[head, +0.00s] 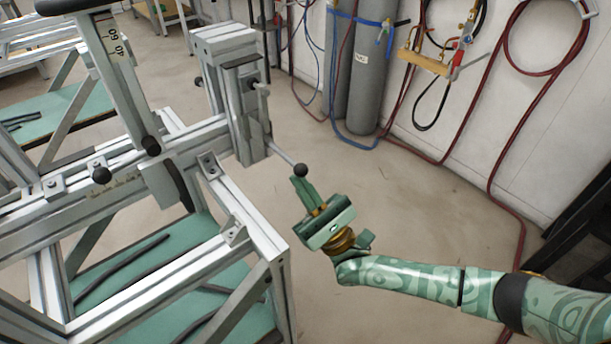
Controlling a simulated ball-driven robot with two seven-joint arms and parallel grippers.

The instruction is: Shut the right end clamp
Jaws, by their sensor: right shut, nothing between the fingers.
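The right end clamp (241,112) is a grey metal block assembly at the right end of the frame jig's rail (70,210). Its lever ends in a dark ball knob (300,170) and points down and to the right from the clamp. My right gripper (299,184) is shut and empty, with its fingertips just below the ball knob. I cannot tell whether the fingertips touch the knob. My left gripper is not in view.
Other black knobs (102,175) sit along the rail. Green shelves (150,270) with dark bars lie under the jig. Grey gas cylinders (365,70) and red hoses (497,150) stand and hang along the wall.

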